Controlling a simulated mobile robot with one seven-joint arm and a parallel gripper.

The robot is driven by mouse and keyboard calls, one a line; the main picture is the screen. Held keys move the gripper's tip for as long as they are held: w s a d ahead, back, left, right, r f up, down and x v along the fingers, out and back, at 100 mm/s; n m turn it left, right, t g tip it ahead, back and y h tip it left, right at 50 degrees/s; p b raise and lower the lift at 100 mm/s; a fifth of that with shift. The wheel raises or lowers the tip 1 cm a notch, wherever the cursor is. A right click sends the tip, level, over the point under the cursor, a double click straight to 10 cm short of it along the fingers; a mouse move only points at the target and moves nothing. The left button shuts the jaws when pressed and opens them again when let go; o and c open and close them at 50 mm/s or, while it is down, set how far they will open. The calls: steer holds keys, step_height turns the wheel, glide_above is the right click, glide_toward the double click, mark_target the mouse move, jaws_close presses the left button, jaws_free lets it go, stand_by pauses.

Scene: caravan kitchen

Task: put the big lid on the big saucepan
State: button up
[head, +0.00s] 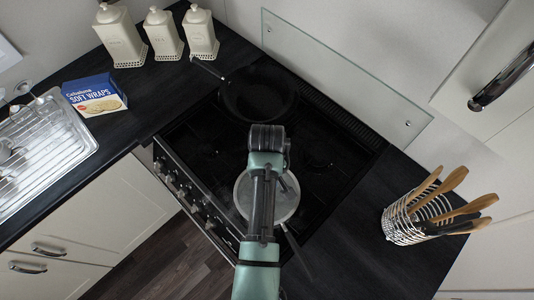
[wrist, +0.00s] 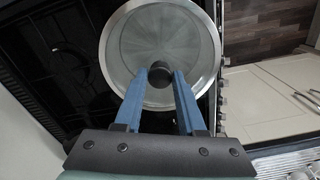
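The big lid is a round glass disc with a pale metal rim and a black knob; it shows in the wrist view (wrist: 160,35) and, partly behind my arm, in the head view (head: 290,205). My gripper (wrist: 160,76) has its two blue fingers on either side of the knob, apparently shut on it. The big saucepan is mostly hidden under the lid; a dark handle (head: 297,252) sticks out towards the lower right in the head view. The lid looks level and over the saucepan. I cannot tell whether it rests on the rim or hangs just above.
A black frying pan (head: 258,95) sits on the back of the black hob (head: 205,140). A wire utensil holder (head: 402,226) stands on the right counter. A soft wraps box (head: 95,96), a drying rack (head: 45,150) and three canisters (head: 160,35) are on the left.

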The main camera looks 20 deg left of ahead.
steer(key=o, duration=0.4)
steer(key=shift+r+p, duration=1.05)
steer(key=shift+r, duration=5.35)
